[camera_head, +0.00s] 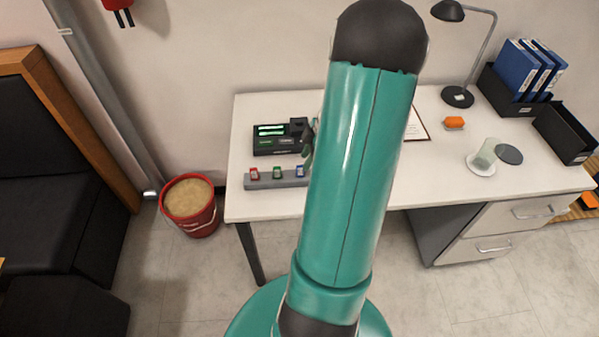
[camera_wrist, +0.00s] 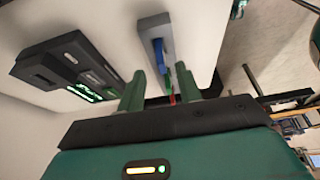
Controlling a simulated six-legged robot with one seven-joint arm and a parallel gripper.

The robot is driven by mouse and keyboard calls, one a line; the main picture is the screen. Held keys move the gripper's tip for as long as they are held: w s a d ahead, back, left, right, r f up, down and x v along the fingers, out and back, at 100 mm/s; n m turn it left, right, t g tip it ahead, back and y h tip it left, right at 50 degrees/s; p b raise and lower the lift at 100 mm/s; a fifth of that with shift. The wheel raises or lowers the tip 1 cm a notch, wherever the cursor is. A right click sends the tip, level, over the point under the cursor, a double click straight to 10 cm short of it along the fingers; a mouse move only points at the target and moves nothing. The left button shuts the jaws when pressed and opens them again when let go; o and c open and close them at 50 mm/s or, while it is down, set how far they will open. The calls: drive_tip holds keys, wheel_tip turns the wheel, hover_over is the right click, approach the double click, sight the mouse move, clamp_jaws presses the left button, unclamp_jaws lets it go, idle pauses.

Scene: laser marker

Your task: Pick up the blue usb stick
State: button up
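The blue usb stick (camera_head: 299,171) stands at the right end of a grey holder (camera_head: 262,184) on the desk, beside a green stick (camera_head: 277,172) and a red stick (camera_head: 254,174). In the wrist view the blue stick (camera_wrist: 160,56) shows near the gap between my fingertips, with the green and red sticks partly seen between the fingers. My gripper (camera_wrist: 159,72) is open, its two green fingers apart with nothing held. In the head view my arm hides most of the gripper; only a small green part shows above the holder's right end.
A black laser marker device (camera_head: 278,139) with a lit green display stands behind the holder; it is left of my fingers in the wrist view. An orange object (camera_head: 454,123), a glass (camera_head: 485,155) and a lamp (camera_head: 458,96) are farther right. A red bucket (camera_head: 190,206) stands left of the desk.

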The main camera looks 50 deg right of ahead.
sight(300, 167)
drive_tip(key=x, duration=0.5)
drive_tip(key=shift+w+a, duration=0.1)
drive_tip(key=shift+a, duration=0.1)
clamp_jaws()
drive_tip(key=shift+r, duration=0.55)
wheel_tip(300, 167, up, 3)
drive_tip(key=shift+f, duration=0.25)
drive_tip(key=s+a+r, duration=0.2)
drive_tip(key=s+r, duration=0.2)
drive_tip(key=s, duration=0.2)
drive_tip(key=s+a+r, duration=0.2)
drive_tip(key=s+r, duration=0.3)
drive_tip(key=s, duration=0.2)
drive_tip(key=shift+s+a+r, duration=0.2)
drive_tip(key=shift+a, duration=0.05)
